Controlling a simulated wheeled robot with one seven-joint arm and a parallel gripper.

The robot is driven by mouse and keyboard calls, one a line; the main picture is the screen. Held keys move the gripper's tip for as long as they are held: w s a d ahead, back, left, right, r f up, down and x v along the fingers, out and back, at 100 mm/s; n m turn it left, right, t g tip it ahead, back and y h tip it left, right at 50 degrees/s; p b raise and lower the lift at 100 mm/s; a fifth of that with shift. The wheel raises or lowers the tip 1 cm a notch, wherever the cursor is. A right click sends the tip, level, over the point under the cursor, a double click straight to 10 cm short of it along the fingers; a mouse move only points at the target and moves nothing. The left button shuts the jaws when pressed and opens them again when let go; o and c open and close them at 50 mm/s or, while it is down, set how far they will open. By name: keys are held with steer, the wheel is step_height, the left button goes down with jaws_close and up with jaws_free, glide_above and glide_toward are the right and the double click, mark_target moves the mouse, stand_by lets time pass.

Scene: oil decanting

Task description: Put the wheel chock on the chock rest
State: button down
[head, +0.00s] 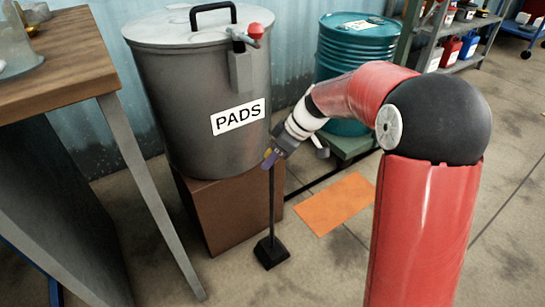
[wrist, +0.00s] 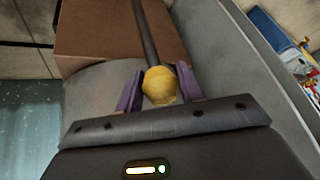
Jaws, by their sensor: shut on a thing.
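The wheel chock (head: 270,252) appears as a black block at the foot of a long dark upright rod, low by the floor in the head view. I cannot tell if it touches the floor. The rod (wrist: 147,35) ends in a yellow knob (wrist: 160,88) in the wrist view. My gripper (head: 271,157) is shut on this knob, with its purple fingers on both sides. A flat orange plate (head: 335,203), which looks like the chock rest, lies bare on the floor, right of the chock.
A grey PADS bin (head: 200,100) stands on a brown block (head: 233,210) just left of the rod. A wooden table (head: 60,60) is at left. A teal drum (head: 350,50) stands on a low green platform (head: 350,146) behind the plate. The floor between chock and plate is clear.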

steer(key=shift+f, duration=0.1)
steer(key=c, duration=0.9)
jaws_free()
